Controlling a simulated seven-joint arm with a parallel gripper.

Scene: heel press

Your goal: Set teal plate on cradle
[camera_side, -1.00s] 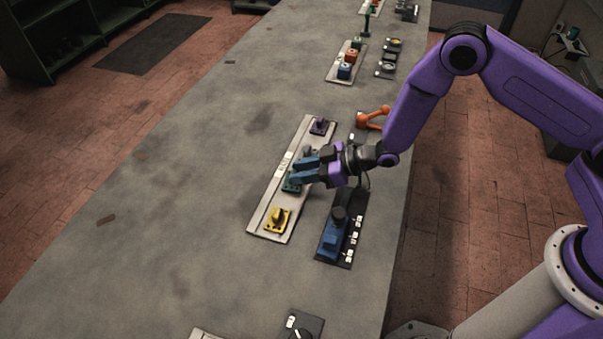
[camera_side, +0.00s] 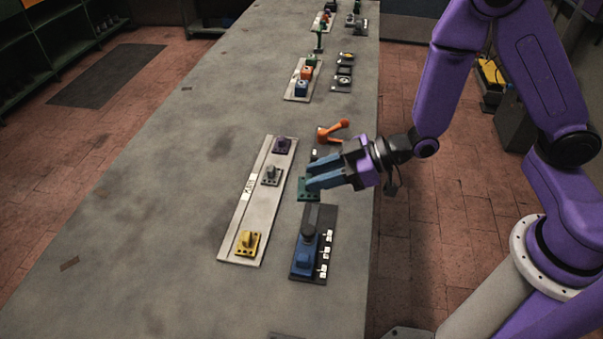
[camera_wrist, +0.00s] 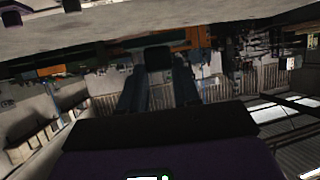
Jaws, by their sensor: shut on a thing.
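The teal plate (camera_side: 308,190), a small dark green-teal piece with holes, is in my gripper (camera_side: 309,179) in the side view. My gripper's blue fingers are shut on its upper part. The plate appears held between the pale board and the dark fixture, apart from both. The dark fixture (camera_side: 327,222) carries a blue block (camera_side: 304,258) and a dark round knob. No part is clearly recognisable as the cradle; it may belong to this fixture. In the wrist view, a dark block (camera_wrist: 158,58) shows between my fingers.
The pale board (camera_side: 238,222) to the left holds a purple plate (camera_side: 282,145), a grey plate (camera_side: 271,175) and a yellow plate (camera_side: 248,243). An orange lever (camera_side: 332,131) stands just behind my gripper. The table's left part is clear.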

